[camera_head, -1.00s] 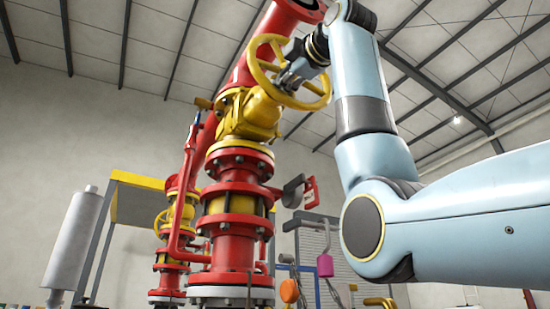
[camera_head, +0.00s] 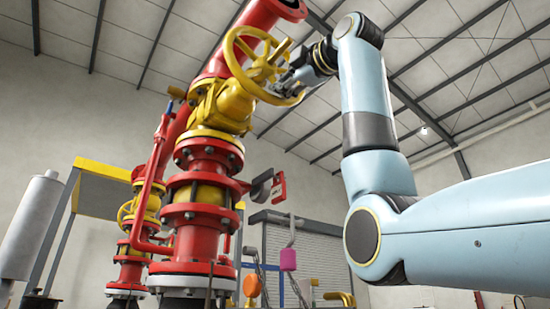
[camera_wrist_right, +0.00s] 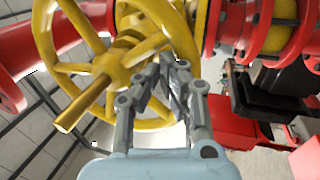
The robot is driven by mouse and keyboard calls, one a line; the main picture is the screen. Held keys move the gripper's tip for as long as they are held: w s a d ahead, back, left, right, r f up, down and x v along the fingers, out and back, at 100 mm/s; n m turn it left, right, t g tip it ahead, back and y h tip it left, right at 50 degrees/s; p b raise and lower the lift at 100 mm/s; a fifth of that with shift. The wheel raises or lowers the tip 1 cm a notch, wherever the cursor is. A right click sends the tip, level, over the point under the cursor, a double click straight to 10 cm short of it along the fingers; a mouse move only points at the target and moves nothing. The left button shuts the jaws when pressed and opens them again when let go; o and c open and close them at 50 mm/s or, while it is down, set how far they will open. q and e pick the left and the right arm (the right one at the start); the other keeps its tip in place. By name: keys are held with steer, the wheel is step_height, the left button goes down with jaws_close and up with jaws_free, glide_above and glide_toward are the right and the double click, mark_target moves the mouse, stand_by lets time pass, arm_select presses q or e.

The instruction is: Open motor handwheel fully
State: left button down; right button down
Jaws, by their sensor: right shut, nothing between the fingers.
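The yellow handwheel (camera_head: 262,62) sits on the yellow valve body (camera_head: 222,103) high on the red pipework in the head view. It has a round rim, several spokes and a hub. In the right wrist view the handwheel (camera_wrist_right: 105,68) fills the upper left, with its stem pointing toward the lower left. My right gripper (camera_head: 287,84) is at the right side of the wheel. In the right wrist view the gripper (camera_wrist_right: 173,68) is shut, its fingertips overlapping the wheel near the rim and spokes. I cannot tell whether they touch it. My left gripper is not in view.
Red flanged pipe (camera_head: 203,195) stands below the valve. A yellow-topped frame (camera_head: 101,172), a grey cylinder (camera_head: 30,225) and a shuttered cabinet (camera_head: 305,253) stand behind.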

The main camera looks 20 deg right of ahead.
steer(key=b+v, duration=0.3)
steer(key=v, duration=0.3)
steer(key=shift+s+a, duration=0.3)
